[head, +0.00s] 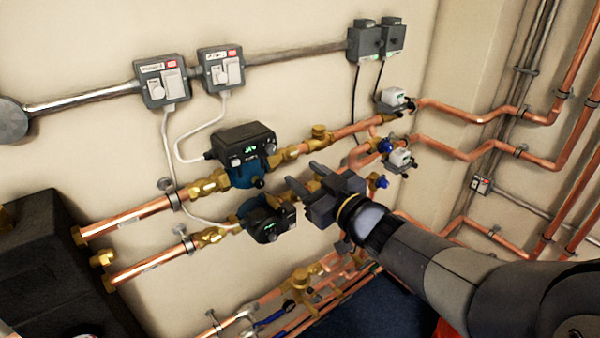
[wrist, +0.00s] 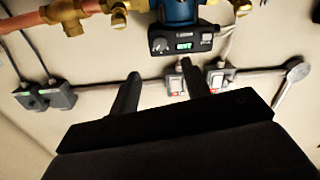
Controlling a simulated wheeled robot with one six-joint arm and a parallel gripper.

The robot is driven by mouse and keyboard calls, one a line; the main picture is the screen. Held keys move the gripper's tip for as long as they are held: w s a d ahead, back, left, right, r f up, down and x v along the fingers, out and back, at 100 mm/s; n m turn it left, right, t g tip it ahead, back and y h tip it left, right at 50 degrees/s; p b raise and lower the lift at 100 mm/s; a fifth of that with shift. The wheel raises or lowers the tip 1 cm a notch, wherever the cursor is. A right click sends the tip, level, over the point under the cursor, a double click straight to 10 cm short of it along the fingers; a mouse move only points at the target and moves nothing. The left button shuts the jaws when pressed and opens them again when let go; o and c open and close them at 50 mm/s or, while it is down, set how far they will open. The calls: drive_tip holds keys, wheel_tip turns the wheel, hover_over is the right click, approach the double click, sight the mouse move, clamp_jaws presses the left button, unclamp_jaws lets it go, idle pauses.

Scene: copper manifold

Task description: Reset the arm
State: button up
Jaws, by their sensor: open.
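My gripper (head: 304,178) is in front of the copper manifold in the head view, just right of the lower blue pump (head: 262,218). Its two fingers stand apart with nothing seen between them. In the wrist view my gripper (wrist: 160,82) shows as two dark fingers spread wide. A blue pump with a lit green display (wrist: 184,44) is beyond the fingertips there. In the head view the upper pump (head: 245,155) sits above and left of the gripper. My arm reaches in from the lower right, and it hides part of the lower pipes.
Two grey switch boxes (head: 163,82) are on the wall above the pumps. Valve actuators (head: 396,98) and copper pipes (head: 470,152) run to the right. A dark box (head: 45,265) stands at the lower left. More pipes and brass valves (head: 300,278) lie below the gripper.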

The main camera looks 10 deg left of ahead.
sight(273, 150)
idle(0.3)
drive_tip(key=p+x, duration=0.2)
drive_tip(key=x, duration=0.7)
drive_tip(key=shift+w+a+r, duration=0.1)
drive_tip(key=shift+w+a, duration=0.55)
drive_tip(key=shift+s+d, duration=0.1)
